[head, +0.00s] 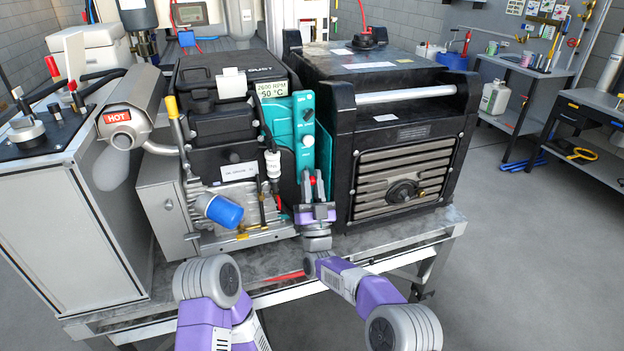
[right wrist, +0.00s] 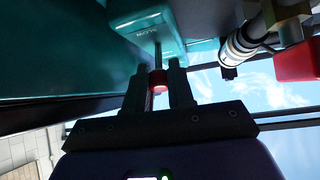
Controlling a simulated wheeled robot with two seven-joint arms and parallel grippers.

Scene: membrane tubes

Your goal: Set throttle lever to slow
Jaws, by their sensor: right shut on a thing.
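The throttle lever shows in the right wrist view as a thin grey rod with a red knob (right wrist: 158,80). In the head view the red knob (head: 312,181) is low in front of the teal panel (head: 303,130). My right gripper (head: 316,188) is shut on the knob, with one dark finger on each side; it also shows in the right wrist view (right wrist: 158,84). My left gripper is out of view.
A black engine (head: 225,125) with a blue filter (head: 222,211) stands left of the panel. A large black box unit (head: 390,140) stands close on the right. A muffler (head: 130,110) marked HOT is at left. The bench's front edge is below my right gripper.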

